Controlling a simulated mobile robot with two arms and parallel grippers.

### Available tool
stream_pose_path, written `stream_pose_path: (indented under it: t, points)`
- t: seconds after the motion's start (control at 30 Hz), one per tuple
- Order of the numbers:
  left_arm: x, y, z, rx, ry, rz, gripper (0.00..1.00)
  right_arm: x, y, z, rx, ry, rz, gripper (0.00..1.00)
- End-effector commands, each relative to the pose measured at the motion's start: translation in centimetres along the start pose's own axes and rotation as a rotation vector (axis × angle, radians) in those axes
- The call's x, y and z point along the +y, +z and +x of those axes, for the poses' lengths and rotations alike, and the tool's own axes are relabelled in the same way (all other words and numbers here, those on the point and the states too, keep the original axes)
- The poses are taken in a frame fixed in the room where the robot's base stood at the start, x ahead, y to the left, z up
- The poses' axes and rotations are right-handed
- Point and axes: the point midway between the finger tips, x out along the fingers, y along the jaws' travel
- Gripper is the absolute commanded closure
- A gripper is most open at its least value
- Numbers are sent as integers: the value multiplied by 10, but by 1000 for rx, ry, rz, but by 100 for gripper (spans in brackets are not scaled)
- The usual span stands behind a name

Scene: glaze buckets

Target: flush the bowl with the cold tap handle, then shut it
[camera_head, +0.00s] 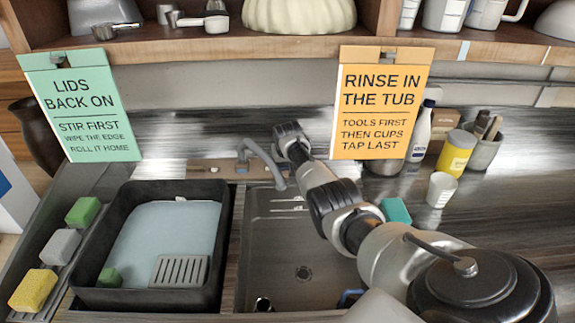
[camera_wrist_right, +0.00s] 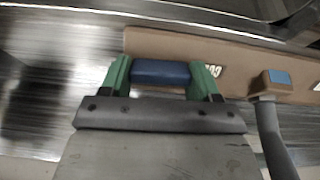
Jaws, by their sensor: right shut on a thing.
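In the right wrist view my right gripper (camera_wrist_right: 161,82) has its green fingers shut on a blue bar, the cold tap handle (camera_wrist_right: 161,72), in front of a brown strip with partly hidden lettering. In the head view my right arm reaches over the sink bowl (camera_head: 290,255) to the back wall, hiding the handle and fingertips. The grey tap spout (camera_head: 264,158) curves over the back of the bowl, left of my arm. No water stream can be made out. My left gripper is out of view.
A black tub (camera_head: 226,225) of pale water stands left of the sink, with sponges (camera_head: 60,247) beside it. An orange sign (camera_head: 382,105) hangs near my arm. A white cup (camera_head: 440,190) and yellow tin (camera_head: 456,153) stand right.

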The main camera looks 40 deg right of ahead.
Motion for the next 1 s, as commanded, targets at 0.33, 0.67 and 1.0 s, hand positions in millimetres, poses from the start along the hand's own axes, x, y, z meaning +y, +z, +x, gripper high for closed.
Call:
stream_pose_path:
  t: [0.33,0.67,1.0]
  points:
    - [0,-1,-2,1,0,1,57,-1,0,-1,0,56,-220,62]
    - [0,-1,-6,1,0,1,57,-2,0,0,-1,113,-453,62]
    - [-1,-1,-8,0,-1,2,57,-3,0,0,0,145,-582,62]
